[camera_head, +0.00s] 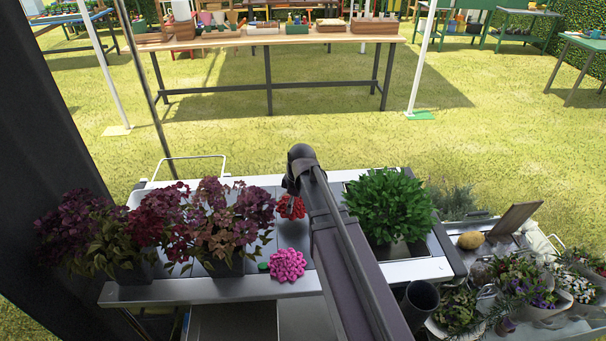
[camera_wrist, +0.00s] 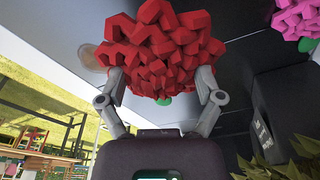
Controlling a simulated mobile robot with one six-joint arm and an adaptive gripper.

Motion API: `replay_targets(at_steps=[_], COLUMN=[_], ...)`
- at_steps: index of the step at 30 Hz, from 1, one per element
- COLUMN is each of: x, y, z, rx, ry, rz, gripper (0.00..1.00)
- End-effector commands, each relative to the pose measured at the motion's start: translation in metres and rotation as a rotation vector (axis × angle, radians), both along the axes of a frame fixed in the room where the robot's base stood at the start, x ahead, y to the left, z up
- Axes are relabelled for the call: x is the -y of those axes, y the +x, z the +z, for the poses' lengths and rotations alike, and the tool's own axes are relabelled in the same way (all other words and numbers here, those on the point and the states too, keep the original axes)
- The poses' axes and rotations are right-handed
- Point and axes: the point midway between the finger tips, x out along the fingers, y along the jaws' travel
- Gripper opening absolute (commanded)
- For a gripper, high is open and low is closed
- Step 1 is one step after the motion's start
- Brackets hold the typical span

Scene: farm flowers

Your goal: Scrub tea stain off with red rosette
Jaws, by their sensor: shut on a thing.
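The red rosette (camera_head: 291,207) is in my gripper (camera_head: 293,190), low over the steel-topped cart (camera_head: 190,290). In the wrist view the red rosette (camera_wrist: 165,45) fills the space between the two grey fingers of my gripper (camera_wrist: 160,82), with a bit of green under it. A brownish round patch, which looks like the tea stain (camera_wrist: 88,57), shows on the surface just left of the rosette, partly covered by it. I cannot tell whether the rosette touches the surface. In the head view I cannot make out the stain.
A pink rosette (camera_head: 288,264) lies on the cart's front part. Potted purple flowers (camera_head: 150,225) stand left, and a green leafy plant (camera_head: 388,205) stands right of my arm. A side tray at right holds bouquets (camera_head: 460,305) and a potato-like item (camera_head: 471,240).

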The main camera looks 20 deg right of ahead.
Motion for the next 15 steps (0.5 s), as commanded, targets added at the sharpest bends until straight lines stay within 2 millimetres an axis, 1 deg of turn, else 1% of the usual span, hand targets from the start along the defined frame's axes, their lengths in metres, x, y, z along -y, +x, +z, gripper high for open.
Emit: replay_targets(at_steps=[1, 5, 12, 15], x=[0.002, 0.010, 0.030, 0.037], y=[0.008, 0.027, 0.069, 0.082], z=[0.003, 0.010, 0.023, 0.027], rx=[-0.001, -0.002, -0.002, -0.002], ry=[-0.001, -0.002, -0.002, 0.000], rz=[0.018, 0.099, 0.298, 0.369], gripper=[0.47, 0.47, 0.47, 0.47])
